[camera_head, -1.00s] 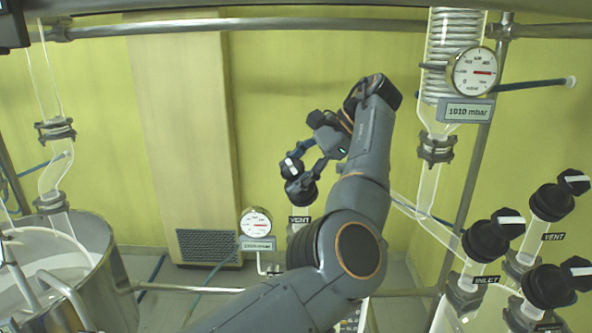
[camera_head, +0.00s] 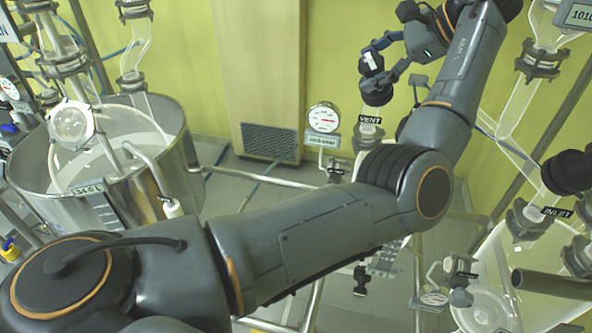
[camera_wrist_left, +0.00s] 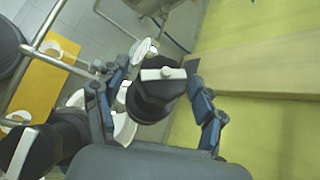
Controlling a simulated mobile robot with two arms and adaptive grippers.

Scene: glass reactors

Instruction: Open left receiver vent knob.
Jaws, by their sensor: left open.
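The left receiver vent knob (camera_head: 376,92) is black with a white bar on its face, above a VENT label (camera_head: 369,119) in the head view. My left gripper (camera_head: 374,65) is at the knob, with its fingers open on either side. In the left wrist view the knob (camera_wrist_left: 158,92) sits between the two blue-grey fingers of my left gripper (camera_wrist_left: 163,66), its white bar lying crosswise. Whether either finger touches the knob cannot be told. My right gripper is not in view.
A round gauge (camera_head: 323,118) stands just left of the vent. A steel vessel (camera_head: 180,150) is at the left, a glass vessel (camera_head: 490,285) at the lower right. Another black knob (camera_head: 568,172) sits by the INLET label. A yellow wall is behind.

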